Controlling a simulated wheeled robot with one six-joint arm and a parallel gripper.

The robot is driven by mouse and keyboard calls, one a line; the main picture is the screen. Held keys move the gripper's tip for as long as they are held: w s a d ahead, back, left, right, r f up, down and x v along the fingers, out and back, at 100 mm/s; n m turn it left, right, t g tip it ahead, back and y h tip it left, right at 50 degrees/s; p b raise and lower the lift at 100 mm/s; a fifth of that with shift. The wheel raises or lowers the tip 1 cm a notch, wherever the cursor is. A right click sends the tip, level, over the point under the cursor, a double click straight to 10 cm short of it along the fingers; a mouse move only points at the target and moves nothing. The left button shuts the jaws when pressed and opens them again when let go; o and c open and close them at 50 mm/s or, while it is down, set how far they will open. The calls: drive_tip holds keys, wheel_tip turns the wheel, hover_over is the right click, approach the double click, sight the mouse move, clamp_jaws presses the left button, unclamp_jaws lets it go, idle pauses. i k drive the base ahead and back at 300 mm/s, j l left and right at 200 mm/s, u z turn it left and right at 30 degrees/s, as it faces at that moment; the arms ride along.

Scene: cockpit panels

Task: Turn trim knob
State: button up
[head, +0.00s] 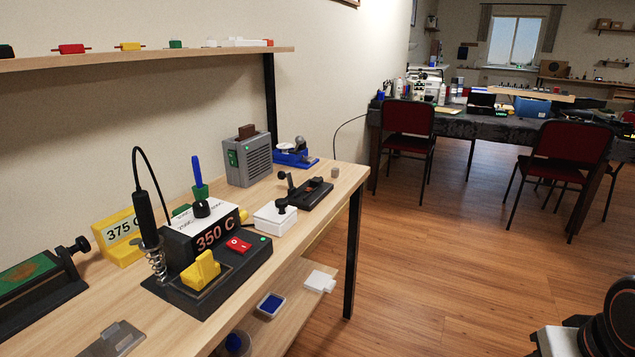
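The head view shows a workbench, not cockpit panels, and nothing is labelled as a trim knob. A black soldering station (240,263) reads "350 C" on its front. On its white top plate sits a black round knob (201,209), with a green and blue upright piece (199,178) at it; I cannot tell whether they touch. Another small black knob (79,244) is on the side of a black holder with a green board (32,272) at the left. Part of my own arm shows at the bottom right, away from the bench. My gripper is not visible.
A soldering iron (145,213) stands upright in a coil holder. A yellow "375 C" block (118,238), a white box (274,219), a grey fan unit (250,160) and a blue tool (294,153) stand nearby. Red chairs (409,122) are farther back. The wooden floor (430,270) is open.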

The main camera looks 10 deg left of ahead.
sight(243, 216)
drive_tip(key=i+j+z, duration=0.1)
drive_tip(key=i+z, duration=0.3)
drive_tip(key=i, duration=2.3)
drive_tip(key=i+l+u, duration=0.1)
drive_tip(key=i+u, duration=0.15)
drive_tip(key=u, duration=0.2)
drive_tip(key=i+l+u, duration=0.2)
drive_tip(key=u, duration=0.25)
drive_tip(key=i+l+u, duration=0.1)
drive_tip(key=u, duration=0.35)
drive_tip(key=l+u, duration=0.15)
drive_tip(key=u, duration=0.35)
drive_tip(key=l+u, duration=0.2)
drive_tip(key=u, duration=0.25)
drive_tip(key=l+u, duration=0.2)
drive_tip(key=u, duration=0.3)
drive_tip(key=l+u, duration=0.2)
drive_tip(key=u, duration=0.2)
drive_tip(key=k+l+u, duration=0.1)
drive_tip(key=u, duration=0.25)
drive_tip(key=l+u, duration=0.25)
drive_tip(key=u, duration=0.15)
drive_tip(key=k+l+u, duration=0.1)
drive_tip(key=u, duration=0.7)
drive_tip(key=i+j+u, duration=0.15)
drive_tip(key=u, duration=0.2)
drive_tip(key=i+j+u, duration=0.1)
drive_tip(key=u, duration=0.25)
drive_tip(key=i+u, duration=0.35)
drive_tip(key=i, duration=1.6)
